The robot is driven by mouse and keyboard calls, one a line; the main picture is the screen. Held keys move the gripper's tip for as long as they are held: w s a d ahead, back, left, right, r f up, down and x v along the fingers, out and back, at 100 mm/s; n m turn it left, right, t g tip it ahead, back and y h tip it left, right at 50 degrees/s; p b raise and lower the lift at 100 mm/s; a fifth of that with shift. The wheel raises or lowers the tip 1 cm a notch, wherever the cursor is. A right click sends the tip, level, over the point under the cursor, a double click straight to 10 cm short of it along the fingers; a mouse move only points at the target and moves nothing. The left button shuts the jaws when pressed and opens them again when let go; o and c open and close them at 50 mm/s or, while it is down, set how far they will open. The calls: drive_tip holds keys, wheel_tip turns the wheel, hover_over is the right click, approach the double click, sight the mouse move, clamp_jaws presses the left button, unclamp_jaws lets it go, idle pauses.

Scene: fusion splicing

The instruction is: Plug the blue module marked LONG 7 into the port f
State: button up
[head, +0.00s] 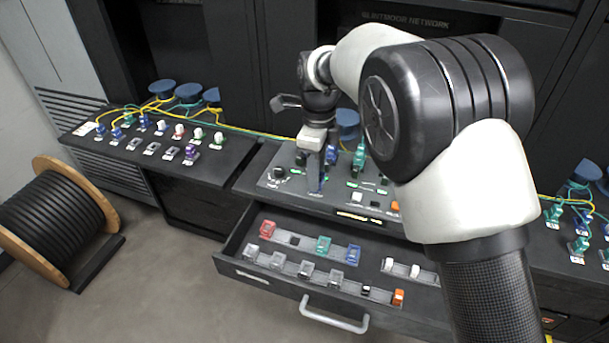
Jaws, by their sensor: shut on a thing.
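My gripper (315,182) points down over the middle panel (268,183) of the workbench. It is shut on a narrow blue thing, apparently a blue module (316,172); the fingers cover most of it and no marking can be read. I cannot tell whether its lower end touches the panel. Another blue module (352,255) sits in the open drawer, at the right end of the back row. The panel has several dark ports with small green-lit labels; the letters are too small to read, so I cannot pick out port f.
The open drawer (228,262) juts out below the panel with red, teal, clear, white and orange pieces. A left shelf (95,152) carries several plugs with yellow and teal cables. A cable spool (60,225) stands on the floor at left. My arm hides the panel's right part.

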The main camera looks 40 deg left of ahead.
drive_tip(key=w+d+f+p, duration=0.1)
drive_tip(key=w+d, duration=0.7)
drive_tip(key=w, duration=0.1)
drive_tip(key=w+d+f+p, duration=0.1)
drive_tip(key=w+d+p, duration=0.1)
drive_tip(key=w+d, duration=0.7)
drive_tip(key=w+d+f+p, duration=0.1)
drive_tip(key=w+d+p, duration=0.1)
drive_tip(key=w+d, duration=0.7)
drive_tip(key=shift+w+d, duration=0.1)
drive_tip(key=shift+w, duration=0.4)
drive_tip(key=shift+f+b, duration=0.5)
drive_tip(key=shift+f, duration=1.15)
drive_tip(key=shift+f, duration=0.55)
idle(1.4)
drive_tip(key=shift+r, duration=0.1)
